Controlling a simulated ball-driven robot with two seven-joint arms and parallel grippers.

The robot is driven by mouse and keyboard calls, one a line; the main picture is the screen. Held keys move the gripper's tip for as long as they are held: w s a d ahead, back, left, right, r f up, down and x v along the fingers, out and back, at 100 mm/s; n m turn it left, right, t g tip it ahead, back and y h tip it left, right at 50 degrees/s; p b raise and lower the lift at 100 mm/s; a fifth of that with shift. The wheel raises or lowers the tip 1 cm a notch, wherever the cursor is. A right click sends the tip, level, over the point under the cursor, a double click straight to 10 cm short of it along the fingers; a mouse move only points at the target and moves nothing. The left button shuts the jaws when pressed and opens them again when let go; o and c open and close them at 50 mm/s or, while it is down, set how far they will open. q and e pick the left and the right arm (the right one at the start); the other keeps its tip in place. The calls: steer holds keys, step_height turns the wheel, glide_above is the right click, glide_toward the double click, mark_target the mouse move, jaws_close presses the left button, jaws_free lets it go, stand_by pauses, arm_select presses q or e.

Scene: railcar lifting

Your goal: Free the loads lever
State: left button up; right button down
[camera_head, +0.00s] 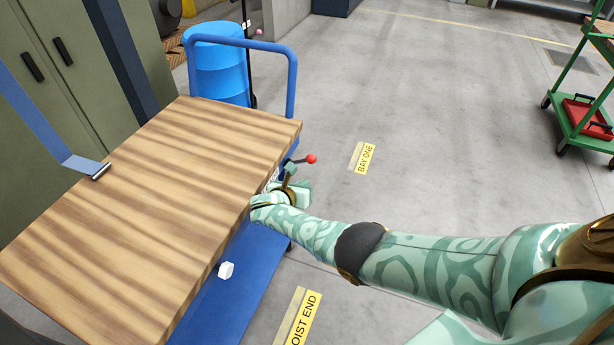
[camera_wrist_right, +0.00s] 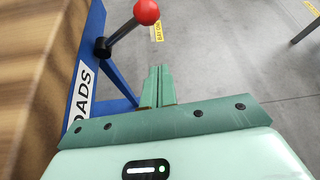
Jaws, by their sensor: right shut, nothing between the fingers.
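The loads lever is a dark rod with a red ball knob (camera_head: 312,159) on the side of the blue frame under the wooden slab. In the right wrist view, the lever's knob (camera_wrist_right: 147,12) is at the top and its rod slants down left to a black pivot. A white label (camera_wrist_right: 78,97) ending in "OADS" is on the blue frame beside it. My right gripper (camera_head: 290,168) is close to the lever in the head view. Its two green fingers (camera_wrist_right: 160,68) are shut and empty, below the knob in the wrist view and apart from it. My left gripper is out of view.
The wooden slab (camera_head: 165,190) lies on the blue cart (camera_head: 225,300), left of my right arm. A blue drum (camera_head: 218,65) stands behind the cart's handle (camera_head: 292,80). A green trolley (camera_head: 575,125) is at the far right. The floor (camera_head: 430,130) between is clear.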

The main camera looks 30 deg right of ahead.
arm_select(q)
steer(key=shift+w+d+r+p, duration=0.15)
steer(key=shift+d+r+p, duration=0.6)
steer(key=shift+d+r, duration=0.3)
arm_select(e)
steer(key=v, duration=0.4)
steer(key=shift+a, duration=0.1)
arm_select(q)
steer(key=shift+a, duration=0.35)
arm_select(e)
steer(key=shift+f, duration=0.1)
